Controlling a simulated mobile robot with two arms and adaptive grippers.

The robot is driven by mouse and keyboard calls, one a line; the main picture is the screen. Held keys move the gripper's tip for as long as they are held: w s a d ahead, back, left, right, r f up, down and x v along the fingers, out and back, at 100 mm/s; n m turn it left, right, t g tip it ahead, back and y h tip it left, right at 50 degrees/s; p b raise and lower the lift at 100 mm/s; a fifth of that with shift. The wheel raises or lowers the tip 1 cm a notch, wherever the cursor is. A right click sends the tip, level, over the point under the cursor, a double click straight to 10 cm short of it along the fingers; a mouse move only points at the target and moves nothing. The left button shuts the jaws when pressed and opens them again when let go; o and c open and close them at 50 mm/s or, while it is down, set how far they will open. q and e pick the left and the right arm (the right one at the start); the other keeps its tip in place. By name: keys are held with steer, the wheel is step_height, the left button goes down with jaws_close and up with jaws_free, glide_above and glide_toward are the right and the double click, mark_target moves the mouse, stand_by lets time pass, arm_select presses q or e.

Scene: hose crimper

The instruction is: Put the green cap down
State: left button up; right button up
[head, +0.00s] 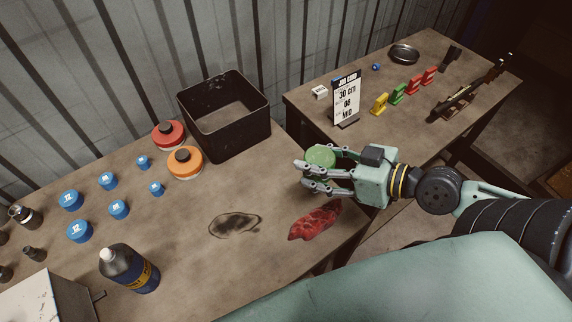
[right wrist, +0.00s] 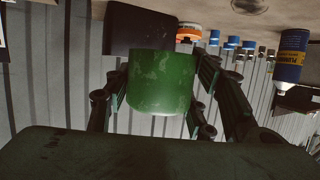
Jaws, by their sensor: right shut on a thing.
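The green cap (head: 320,156) is held between the fingers of my right gripper (head: 318,172), near the right end of the left table. In the right wrist view the green cap (right wrist: 162,82) fills the middle, with dark fingers of the right gripper (right wrist: 160,95) on both sides of it. The cap looks raised above the table; I cannot tell the exact height. My left gripper does not show.
A black bin (head: 226,114) stands at the wall. A red rag (head: 315,219) and a dark stain (head: 235,225) lie on the left table (head: 190,255). Orange (head: 185,162) and red (head: 168,134) lidded items, several blue caps and a bottle (head: 128,268) stand left. A sign (head: 347,99) stands on the right table.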

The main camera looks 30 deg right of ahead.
steer(key=w+f, duration=0.2)
steer(key=w, duration=0.1)
steer(key=w+a+f+p, duration=0.1)
steer(key=w+f, duration=0.1)
steer(key=w, duration=0.2)
steer(key=w+f, duration=0.2)
steer(key=w, duration=0.2)
steer(key=shift+w+a+f+p, duration=0.25)
steer(key=shift+a+f+p, duration=0.05)
steer(key=shift+f+p, duration=0.1)
steer(key=shift+f+b, duration=0.55)
steer(key=shift+f, duration=1.55)
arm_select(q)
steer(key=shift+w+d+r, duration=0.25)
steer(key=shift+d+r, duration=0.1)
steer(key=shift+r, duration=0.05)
